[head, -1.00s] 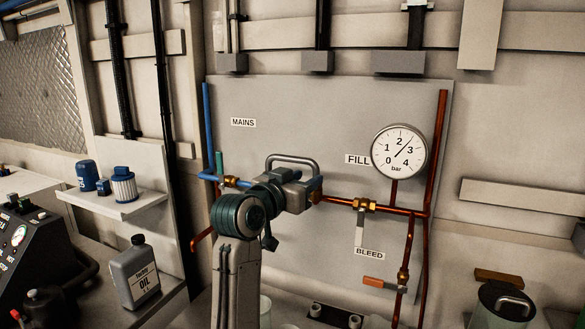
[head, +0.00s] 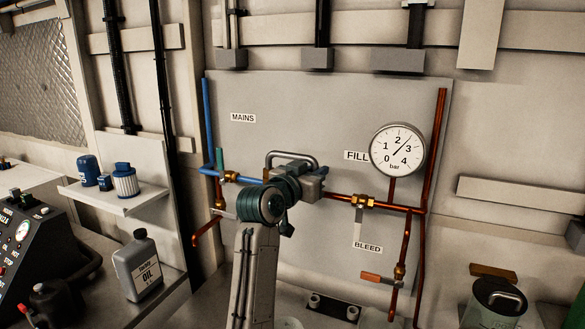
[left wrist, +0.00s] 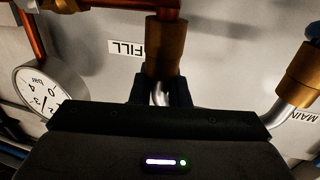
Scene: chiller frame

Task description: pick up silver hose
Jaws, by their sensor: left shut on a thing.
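The silver hose (left wrist: 158,96) shows as a short bright length below a brass fitting (left wrist: 166,48) in the left wrist view. My left gripper (left wrist: 161,94) is shut on it, with dark fingers on both sides. Another silver length (left wrist: 279,116) leaves a second brass fitting (left wrist: 302,78) at the right of that view. The gripper body hides the middle of the hose. In the head view my left gripper (head: 310,182) is at the panel between the MAINS and FILL labels. The gripped stretch is hidden there. My right gripper is not in view.
The pressure gauge (head: 398,150) and copper pipes (head: 408,240) are right of the gripper. The blue pipe (head: 207,125) is at the left. An oil bottle (head: 138,265) stands at lower left.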

